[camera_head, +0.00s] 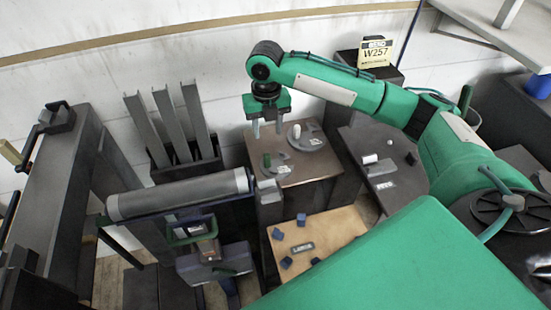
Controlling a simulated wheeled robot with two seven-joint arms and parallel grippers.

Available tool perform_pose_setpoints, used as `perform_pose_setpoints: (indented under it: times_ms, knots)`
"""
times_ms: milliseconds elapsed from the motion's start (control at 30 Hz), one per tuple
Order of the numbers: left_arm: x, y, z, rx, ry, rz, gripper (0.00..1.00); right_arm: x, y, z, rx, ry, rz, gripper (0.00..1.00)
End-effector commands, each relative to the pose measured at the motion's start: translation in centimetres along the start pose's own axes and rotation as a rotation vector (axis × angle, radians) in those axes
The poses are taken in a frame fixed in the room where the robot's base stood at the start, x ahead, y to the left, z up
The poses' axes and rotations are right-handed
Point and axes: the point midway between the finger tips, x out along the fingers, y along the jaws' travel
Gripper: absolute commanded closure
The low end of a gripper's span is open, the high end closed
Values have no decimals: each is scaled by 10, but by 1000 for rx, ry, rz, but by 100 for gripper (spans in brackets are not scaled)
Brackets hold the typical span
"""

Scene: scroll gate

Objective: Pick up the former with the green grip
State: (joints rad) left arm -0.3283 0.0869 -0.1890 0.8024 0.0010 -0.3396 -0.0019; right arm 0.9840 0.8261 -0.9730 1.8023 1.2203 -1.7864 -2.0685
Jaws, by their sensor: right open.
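The former with the green grip (267,160) stands on the brown-topped table at centre, its green grip upright on a grey curved plate. A second former with a white grip (297,132) stands behind it to the right on the same table. My right gripper (268,134) hangs above the table with its two grey fingers apart and pointing down, empty. It is above the green grip in the picture, apart from it; the exact height gap cannot be told. My left gripper does not show.
Another white-gripped piece (370,159) lies on the table to the right. A grey roller (178,195) on a machine stands at left. Upright grey bars (172,125) stand behind it. Blue cubes (277,234) lie on a wooden board (335,226) in front.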

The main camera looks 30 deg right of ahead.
Motion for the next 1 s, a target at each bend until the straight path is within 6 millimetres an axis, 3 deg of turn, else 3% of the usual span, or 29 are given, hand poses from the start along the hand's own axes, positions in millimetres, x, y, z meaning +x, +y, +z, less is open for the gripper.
perform_pose_setpoints:
  times_ms: [333, 1000]
  knots:
    - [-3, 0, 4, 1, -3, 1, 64, 64, 0, -1, 1, 5, -2, 56]
    - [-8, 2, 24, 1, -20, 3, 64, 131, 2, -1, 0, 1, 0, 56]
